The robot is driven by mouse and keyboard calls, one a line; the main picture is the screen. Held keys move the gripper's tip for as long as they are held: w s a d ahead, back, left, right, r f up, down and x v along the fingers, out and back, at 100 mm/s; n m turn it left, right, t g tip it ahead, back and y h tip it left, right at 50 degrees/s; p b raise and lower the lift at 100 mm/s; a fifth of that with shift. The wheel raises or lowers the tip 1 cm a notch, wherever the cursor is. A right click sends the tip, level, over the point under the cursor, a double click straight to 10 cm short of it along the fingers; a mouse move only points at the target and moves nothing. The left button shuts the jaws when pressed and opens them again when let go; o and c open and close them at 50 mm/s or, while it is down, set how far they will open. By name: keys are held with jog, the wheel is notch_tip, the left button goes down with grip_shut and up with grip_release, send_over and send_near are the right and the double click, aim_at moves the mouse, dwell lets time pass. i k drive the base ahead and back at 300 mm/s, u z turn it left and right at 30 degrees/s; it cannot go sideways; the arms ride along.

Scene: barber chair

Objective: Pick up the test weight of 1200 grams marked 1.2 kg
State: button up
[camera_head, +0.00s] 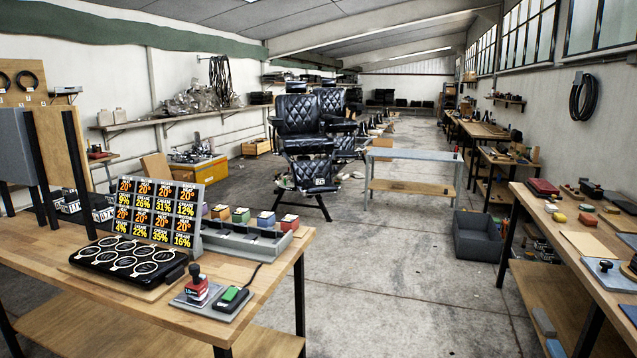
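I cannot make out any weight with a readable 1.2 kg mark. A small stamp-like object (196,289) with a red body and dark knob stands on a grey plate at the front of the left table (120,325); its lettering is too small to read. A black-knobbed piece (606,266) stands on a plate on the right bench (560,238); I cannot tell what it is. My gripper is not in view.
A label board (160,212), a black tray with round labelled discs (130,260) and a green-topped black device (232,299) crowd the left table. A black barber chair (305,140), low table (412,155) and grey bin (477,236) stand beyond. The middle floor is clear.

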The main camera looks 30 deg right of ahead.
aim_at(318, 180)
jog(key=k, duration=0.65)
jog(key=z, duration=0.45)
jog(key=i, duration=1.4)
jog(key=z, duration=0.55)
jog(key=i, duration=0.8)
jog(key=z, duration=0.35)
jog(key=i, duration=2.35)
jog(key=u, duration=0.05)
